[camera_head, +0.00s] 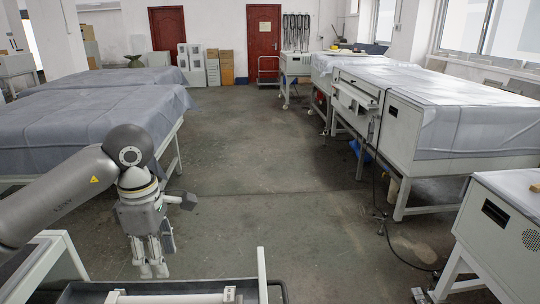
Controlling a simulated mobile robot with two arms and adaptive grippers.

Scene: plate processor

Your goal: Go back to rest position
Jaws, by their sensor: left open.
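My left gripper (153,270) hangs at the lower left of the head view, at the end of my grey left arm. Its fingers point down and are apart, with nothing seen between them. It is above or just behind a grey tray-like frame (262,275) at the bottom edge; I cannot tell whether they touch. My right gripper is not in view.
Tables under grey cloths (85,115) stand at the left. White plate-processing machines (400,130) line the right, with a cable on the floor. A white cabinet (500,240) is at the lower right.

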